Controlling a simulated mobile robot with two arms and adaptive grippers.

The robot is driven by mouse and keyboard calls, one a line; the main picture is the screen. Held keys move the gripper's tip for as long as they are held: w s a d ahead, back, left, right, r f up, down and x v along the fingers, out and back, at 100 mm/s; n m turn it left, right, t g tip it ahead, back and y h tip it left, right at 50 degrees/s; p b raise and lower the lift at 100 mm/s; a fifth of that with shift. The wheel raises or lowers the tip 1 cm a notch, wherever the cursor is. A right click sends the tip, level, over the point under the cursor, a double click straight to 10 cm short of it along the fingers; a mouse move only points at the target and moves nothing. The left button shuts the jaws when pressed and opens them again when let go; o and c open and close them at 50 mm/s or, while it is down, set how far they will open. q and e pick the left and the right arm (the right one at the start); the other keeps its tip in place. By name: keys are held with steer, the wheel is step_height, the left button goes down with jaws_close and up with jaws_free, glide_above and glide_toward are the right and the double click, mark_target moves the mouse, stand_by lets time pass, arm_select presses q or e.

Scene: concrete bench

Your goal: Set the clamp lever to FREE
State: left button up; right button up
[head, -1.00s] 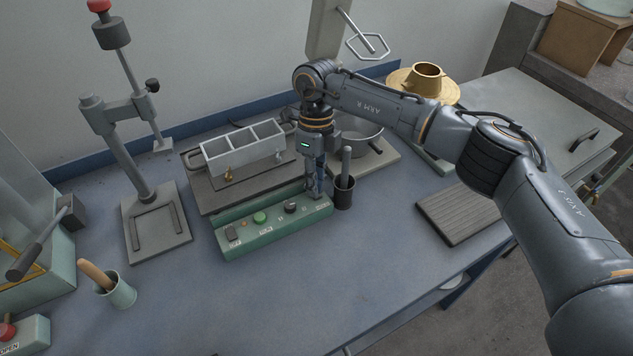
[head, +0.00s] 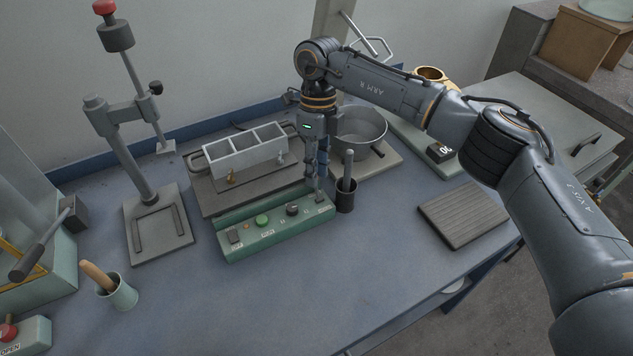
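A green control box (head: 275,238) lies on the bench, with a switch, a green button and a dark knob (head: 292,210) on its top. I cannot make out which part, if any, is the clamp lever; its labels are too small to read fully. My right gripper (head: 316,186) points down over the right end of the box, its fingertips close above it. The fingers look close together from this angle, and I cannot tell whether they are shut or touch anything. They hide part of that end. My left gripper is not in view.
A dark cup with a grey handle (head: 346,194) stands close right of the gripper. Behind are a three-part tray (head: 245,155) and a metal pan (head: 360,128). A post stand (head: 150,200) is at left, a ribbed pad (head: 462,213) at right.

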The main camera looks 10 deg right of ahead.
steer(key=v, duration=0.7)
steer(key=shift+r, duration=0.35)
steer(key=shift+a, duration=0.1)
